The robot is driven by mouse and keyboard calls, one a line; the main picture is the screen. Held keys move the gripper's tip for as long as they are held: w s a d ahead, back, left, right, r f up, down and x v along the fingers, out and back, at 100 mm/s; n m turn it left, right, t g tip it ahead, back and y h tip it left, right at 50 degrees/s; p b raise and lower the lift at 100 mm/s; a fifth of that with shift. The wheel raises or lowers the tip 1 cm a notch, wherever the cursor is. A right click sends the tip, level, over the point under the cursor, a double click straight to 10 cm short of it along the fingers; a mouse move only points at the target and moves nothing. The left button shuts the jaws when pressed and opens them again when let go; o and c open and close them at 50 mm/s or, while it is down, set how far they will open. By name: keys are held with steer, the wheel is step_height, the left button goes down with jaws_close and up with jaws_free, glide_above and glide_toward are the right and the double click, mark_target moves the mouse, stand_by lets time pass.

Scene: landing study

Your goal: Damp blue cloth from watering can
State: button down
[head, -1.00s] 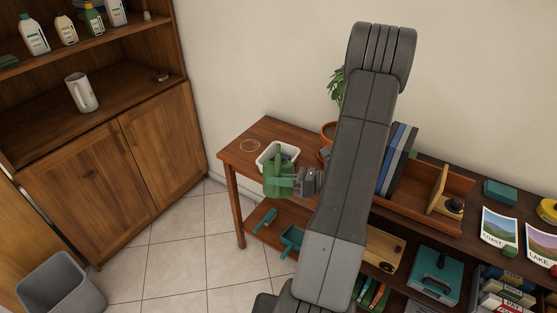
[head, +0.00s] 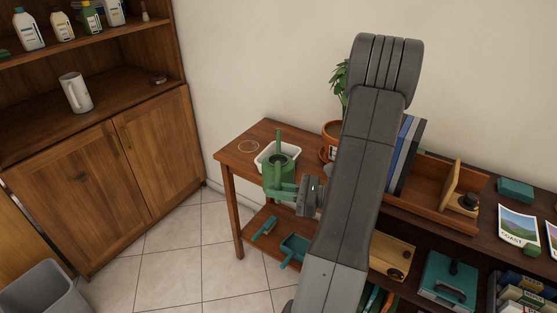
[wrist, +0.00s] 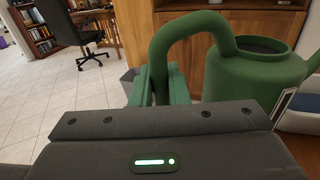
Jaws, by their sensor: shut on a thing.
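The green watering can (head: 279,177) is in front of the white basin (head: 266,163) at the left end of the wooden table, in the head view. My gripper (head: 284,191) is shut on its handle. In the wrist view the can's round body (wrist: 250,75) is at the right, its dark opening up, and the curved handle runs down between my fingers (wrist: 160,88). Whether the can is clear of the table is hard to tell. Much of the basin's inside is hidden behind the can.
A potted plant (head: 332,130) stands behind my arm. Upright folders (head: 408,155) and a wooden tray (head: 430,208) are to the right. Teal tools (head: 294,247) lie on the lower shelf. A cabinet (head: 160,140) and a grey bin (head: 45,290) are left, with open tiled floor between.

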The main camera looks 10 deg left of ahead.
steer(key=shift+f, duration=0.45)
steer(key=shift+r, duration=0.15)
steer(key=shift+s+r, duration=0.1)
steer(key=shift+r, duration=0.1)
steer(key=s+r+p, duration=0.1)
steer(key=s, duration=0.1)
steer(key=s+d+r+p, duration=0.1)
steer(key=s+r+p, duration=0.1)
steer(key=shift+s+r, duration=0.3)
